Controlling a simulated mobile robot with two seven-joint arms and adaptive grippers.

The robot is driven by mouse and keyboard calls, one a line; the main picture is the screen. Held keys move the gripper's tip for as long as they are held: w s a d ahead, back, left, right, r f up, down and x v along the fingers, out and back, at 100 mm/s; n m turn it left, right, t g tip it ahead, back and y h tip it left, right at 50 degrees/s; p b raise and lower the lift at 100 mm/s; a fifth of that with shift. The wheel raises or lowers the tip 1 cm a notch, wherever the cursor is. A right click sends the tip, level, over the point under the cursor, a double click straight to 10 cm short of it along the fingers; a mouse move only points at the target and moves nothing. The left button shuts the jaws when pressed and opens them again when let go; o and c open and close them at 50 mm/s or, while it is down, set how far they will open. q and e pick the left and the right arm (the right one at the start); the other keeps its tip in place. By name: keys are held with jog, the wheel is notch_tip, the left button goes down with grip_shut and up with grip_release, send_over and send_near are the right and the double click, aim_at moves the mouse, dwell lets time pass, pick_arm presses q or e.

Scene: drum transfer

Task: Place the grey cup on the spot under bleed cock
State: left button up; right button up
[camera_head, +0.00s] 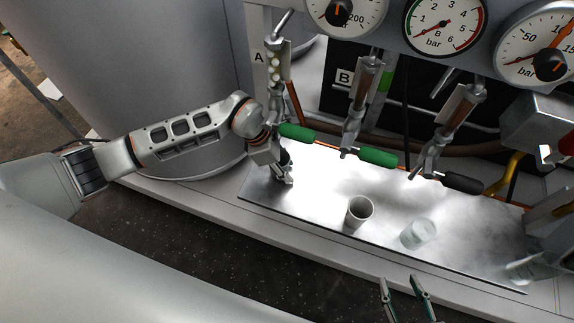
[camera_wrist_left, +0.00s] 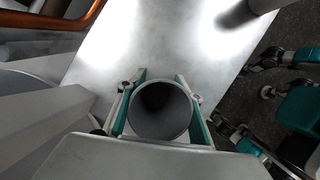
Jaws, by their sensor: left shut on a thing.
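In the left wrist view a round grey cup (camera_wrist_left: 160,112) sits upright between the teal-lined fingers of my left gripper (camera_wrist_left: 160,88), which is shut on it. In the head view my left gripper (camera_head: 284,172) is low over the left end of the bright metal plate (camera_head: 315,180); the held cup is hardly visible there, and I cannot tell whether it touches the plate. Valves with green handles (camera_head: 376,157) and a dark-handled valve (camera_head: 462,182) hang above the plate; I cannot tell which is the bleed cock. My right gripper (camera_head: 402,280) is open and empty at the bottom.
A pale grey cup (camera_head: 360,213) stands at mid-plate, with a clear glass (camera_head: 418,234) to its right. Another clear glass thing (camera_head: 522,268) is at the plate's right end. A large grey drum (camera_head: 150,80) stands at the left. Gauges (camera_head: 445,25) line the top.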

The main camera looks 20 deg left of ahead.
pick_arm(q)
jog(key=shift+w+r, duration=0.1)
jog(key=shift+r, duration=0.1)
jog(key=shift+f, duration=0.2)
jog(key=o, duration=0.9)
jog(key=shift+c, duration=0.2)
